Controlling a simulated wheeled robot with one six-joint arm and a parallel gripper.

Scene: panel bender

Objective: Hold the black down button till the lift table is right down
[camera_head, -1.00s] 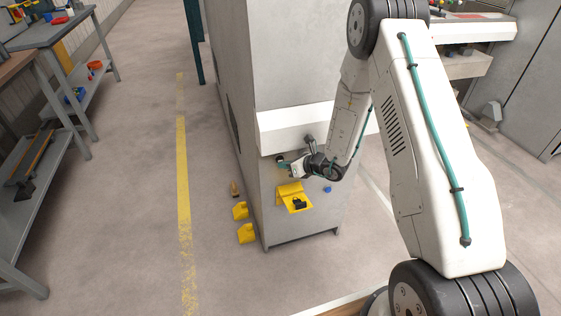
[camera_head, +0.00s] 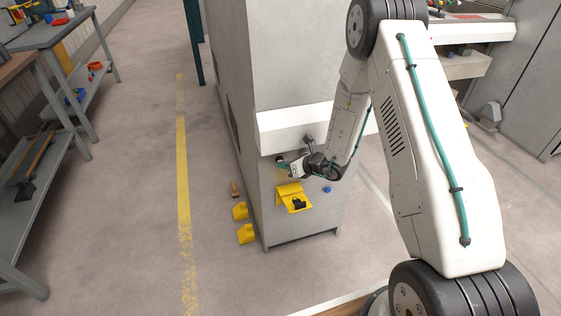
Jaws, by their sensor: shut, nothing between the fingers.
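My gripper (camera_head: 284,163) is shut and empty, at the front face of the grey machine cabinet (camera_head: 292,225), just under its pale ledge. It points left, and its tip is close to or at the face; I cannot tell whether it touches. A small dark round shape (camera_head: 279,157) shows at the tip; whether it is the black button or part of the gripper is too small to tell. I cannot make out the lift table for sure.
Below my gripper, a yellow holder (camera_head: 283,191) with a black thing (camera_head: 299,204) and a blue knob (camera_head: 327,190) sit on the cabinet. Yellow blocks (camera_head: 246,233) lie on the floor beside it. A grey workbench (camera_head: 62,140) stands at left; the floor between is clear.

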